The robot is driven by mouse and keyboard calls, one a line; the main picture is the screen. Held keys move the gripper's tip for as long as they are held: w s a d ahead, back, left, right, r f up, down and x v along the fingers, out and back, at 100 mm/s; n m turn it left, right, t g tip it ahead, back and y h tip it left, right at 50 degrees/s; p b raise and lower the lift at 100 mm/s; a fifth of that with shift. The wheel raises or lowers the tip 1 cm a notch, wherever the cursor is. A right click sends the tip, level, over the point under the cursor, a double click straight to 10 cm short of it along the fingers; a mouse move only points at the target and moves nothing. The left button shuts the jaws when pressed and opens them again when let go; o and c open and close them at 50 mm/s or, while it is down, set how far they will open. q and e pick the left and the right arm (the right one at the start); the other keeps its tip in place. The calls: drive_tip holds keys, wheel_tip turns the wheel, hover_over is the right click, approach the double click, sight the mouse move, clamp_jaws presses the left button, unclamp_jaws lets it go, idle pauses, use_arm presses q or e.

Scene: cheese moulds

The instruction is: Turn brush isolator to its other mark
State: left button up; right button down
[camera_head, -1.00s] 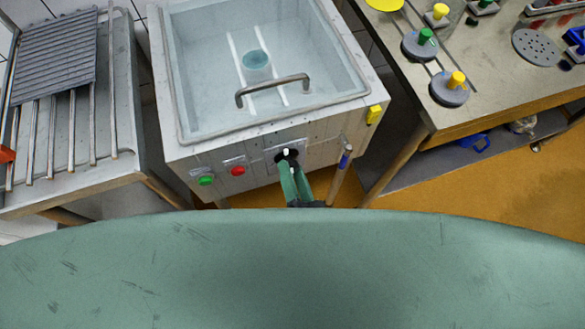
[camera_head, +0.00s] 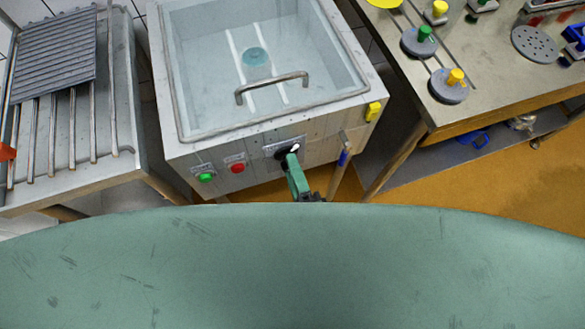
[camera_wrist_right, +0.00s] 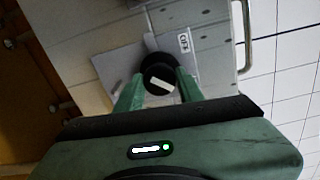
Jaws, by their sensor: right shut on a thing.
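The brush isolator (camera_head: 282,154) is a black round knob with a white pointer bar, on a light plate on the front of the glass-lidded washer. In the right wrist view the knob (camera_wrist_right: 156,66) sits between the two green fingers of my right gripper (camera_wrist_right: 159,78), and its white bar lies slantwise. A small label, seemingly "OFF" (camera_wrist_right: 184,42), is beside it. In the head view my right gripper (camera_head: 293,162) is shut on the knob and hides part of it. In that view the white bar shows at the knob's upper right. My left gripper is not in view.
A green button (camera_head: 206,178) and a red button (camera_head: 237,168) are left of the knob. A blue-banded handle (camera_head: 343,157) stands close on the right. A bar handle (camera_head: 272,88) crosses the lid. A rack table (camera_head: 120,170) and a workbench (camera_head: 470,110) flank the washer.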

drive_tip(key=shift+m, duration=0.3)
idle(0.4)
drive_tip(key=c, duration=0.9)
unclamp_jaws()
drive_tip(key=shift+s, duration=0.1)
drive_tip(key=b+v, duration=0.1)
drive_tip(key=v, duration=0.6)
drive_tip(key=shift+s+d, duration=0.2)
drive_tip(key=shift+s, duration=0.1)
